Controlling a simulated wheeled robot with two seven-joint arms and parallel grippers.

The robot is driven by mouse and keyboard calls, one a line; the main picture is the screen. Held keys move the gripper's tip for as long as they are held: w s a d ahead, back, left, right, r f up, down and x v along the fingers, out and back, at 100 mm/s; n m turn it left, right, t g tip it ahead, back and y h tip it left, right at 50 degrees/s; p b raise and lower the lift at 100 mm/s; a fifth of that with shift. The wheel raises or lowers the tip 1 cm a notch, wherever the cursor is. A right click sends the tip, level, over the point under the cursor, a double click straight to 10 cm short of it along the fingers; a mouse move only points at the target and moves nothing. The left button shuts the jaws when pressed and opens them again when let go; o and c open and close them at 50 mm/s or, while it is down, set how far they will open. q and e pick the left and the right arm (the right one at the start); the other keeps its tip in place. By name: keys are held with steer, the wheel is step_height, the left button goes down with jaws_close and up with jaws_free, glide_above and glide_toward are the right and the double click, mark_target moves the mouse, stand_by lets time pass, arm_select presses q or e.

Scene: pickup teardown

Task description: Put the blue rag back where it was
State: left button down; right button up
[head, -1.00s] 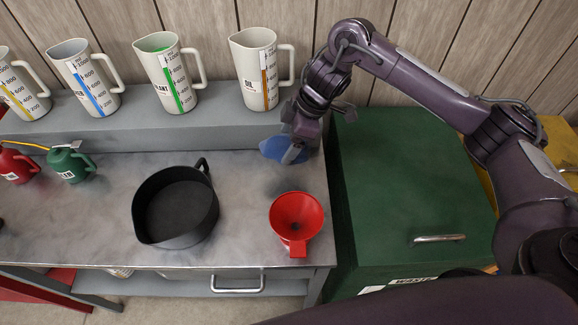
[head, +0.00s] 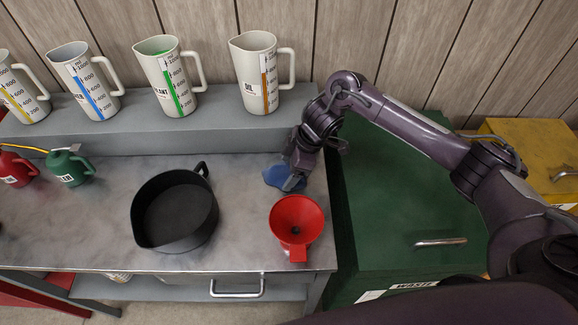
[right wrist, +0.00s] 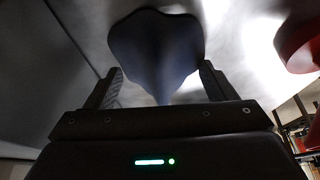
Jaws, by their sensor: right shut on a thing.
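The blue rag (head: 278,177) is low over the steel bench top (head: 95,215), near its right end and behind the red funnel. My right gripper (head: 293,180) is shut on it, pointing down from above. In the right wrist view the rag (right wrist: 155,48) bunches between the two fingers of my right gripper (right wrist: 160,92) and spreads out beyond them. I cannot tell whether the rag touches the bench. My left gripper is not in view.
The red funnel (head: 297,222) stands just in front, with a black drain pan (head: 174,212) left of it. Measuring jugs (head: 176,80) line the raised shelf (head: 222,130) behind. A green waste bin (head: 400,205) adjoins the bench on the right. Bench between pan and rag is clear.

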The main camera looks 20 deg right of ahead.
steer(key=o, duration=0.9)
steer(key=shift+f, duration=0.15)
steer(key=shift+o, duration=0.2)
steer(key=shift+r, duration=0.25)
steer(key=shift+d+r, duration=0.2)
steer(key=shift+r, duration=0.1)
steer(key=v, duration=1.1)
steer(key=shift+p, duration=0.4)
steer(key=shift+r, duration=0.15)
